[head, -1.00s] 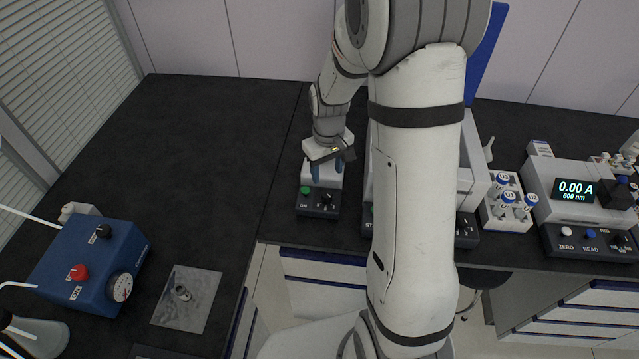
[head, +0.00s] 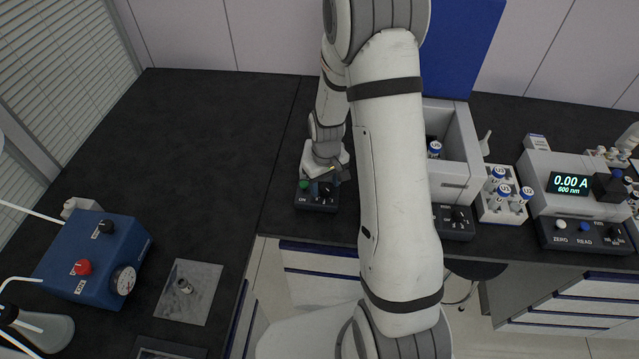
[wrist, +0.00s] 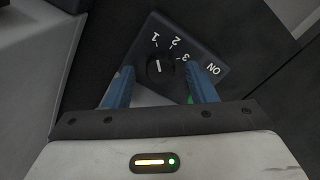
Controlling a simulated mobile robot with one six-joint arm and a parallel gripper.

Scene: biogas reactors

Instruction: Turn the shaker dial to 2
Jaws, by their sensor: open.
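The shaker dial (wrist: 160,66) is a round black knob on a dark panel (wrist: 208,45) marked 1, 2, 3 and ON. Its white line appears to point at the 1. My gripper (wrist: 161,70) is open, with one blue finger on each side of the dial and a visible gap on both sides. I cannot tell how far down the fingers reach along the knob. A green button is partly hidden behind the right finger. In the head view my gripper (head: 327,180) is low over the small dark control box (head: 316,206), hiding much of it.
A white box-like device (head: 460,150) and a rack of blue-capped vials (head: 502,205) stand to the right, then a photometer reading 0.00 A (head: 570,184). A blue pump box (head: 95,255) is at the left.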

